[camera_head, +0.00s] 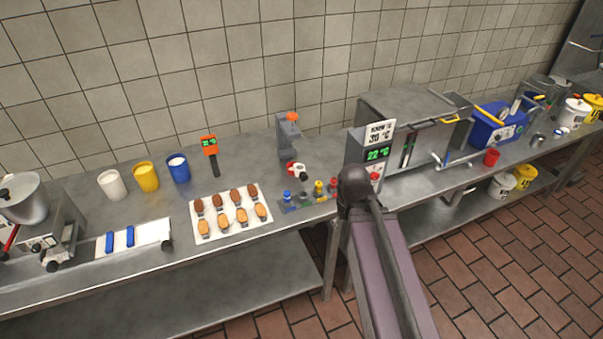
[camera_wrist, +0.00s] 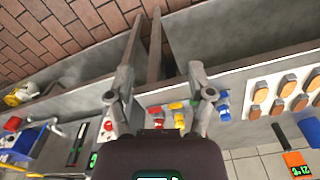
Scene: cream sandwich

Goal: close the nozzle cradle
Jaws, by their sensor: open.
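In the head view a grey upright stand with an orange top (camera_head: 289,131) is at the back of the counter; I cannot tell for sure whether it is the nozzle cradle. A red and white piece (camera_head: 297,170) lies in front of it. A row of small nozzle-like pieces with blue, green, yellow and red parts (camera_head: 308,198) stands near the front edge. They also show beyond my fingers in the wrist view (camera_wrist: 178,114). My gripper (camera_wrist: 160,70) is open and empty, its fingers apart above the counter. In the head view my arm hides its fingers.
A white tray of browned pieces (camera_head: 229,236) is left of the coloured row. Three cups, one being a yellow cup (camera_head: 146,176), stand behind. A steel machine with a 22 °C display (camera_head: 378,153) stands right. Bare counter (camera_head: 250,160) lies behind the tray.

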